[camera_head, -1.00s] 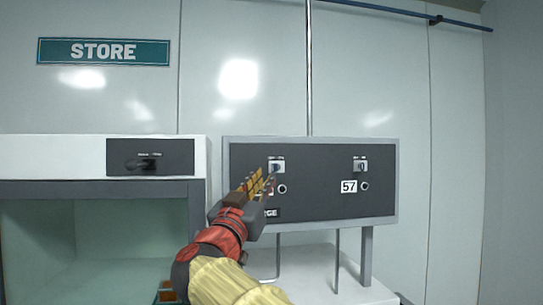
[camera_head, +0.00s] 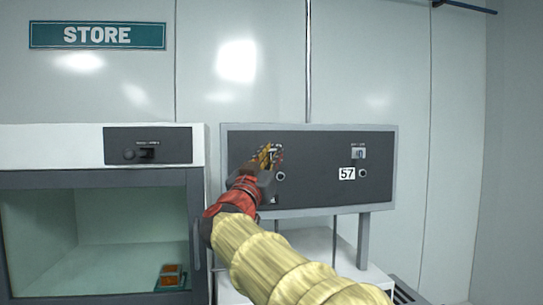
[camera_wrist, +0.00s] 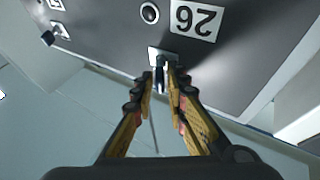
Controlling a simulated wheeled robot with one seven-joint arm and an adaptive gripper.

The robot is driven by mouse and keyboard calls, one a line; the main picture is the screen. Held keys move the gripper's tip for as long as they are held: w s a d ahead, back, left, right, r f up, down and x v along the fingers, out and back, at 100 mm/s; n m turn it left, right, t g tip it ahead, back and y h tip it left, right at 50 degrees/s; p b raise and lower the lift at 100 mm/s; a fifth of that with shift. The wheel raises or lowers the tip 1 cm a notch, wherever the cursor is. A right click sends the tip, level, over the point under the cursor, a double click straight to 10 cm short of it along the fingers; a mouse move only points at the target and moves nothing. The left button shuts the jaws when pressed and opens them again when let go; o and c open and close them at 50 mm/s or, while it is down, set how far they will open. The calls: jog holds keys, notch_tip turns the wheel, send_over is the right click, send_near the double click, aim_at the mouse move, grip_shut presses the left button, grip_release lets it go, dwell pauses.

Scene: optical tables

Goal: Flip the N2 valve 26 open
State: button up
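The label 26 (camera_wrist: 194,20) shows upside down on the dark panel in the wrist view. Beside it is a small switch with a pale plate (camera_wrist: 158,54) and a short lever (camera_wrist: 160,76), the valve of the task. My gripper (camera_wrist: 160,78) is at this switch, with one finger on each side of the lever. The fingers are a narrow gap apart, and I cannot tell whether they touch the lever. In the head view my gripper (camera_head: 268,158) is at the left switch of the panel (camera_head: 320,195) and hides most of that switch and its label.
A similar switch (camera_head: 359,153) with label 57 (camera_head: 347,174) is on the right of the panel. A cabinet (camera_head: 100,180) with its own dark switch plate (camera_head: 148,146) stands to the left, under a STORE sign (camera_head: 97,35). A white bench top (camera_head: 310,245) lies below the panel.

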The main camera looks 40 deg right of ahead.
grip_shut()
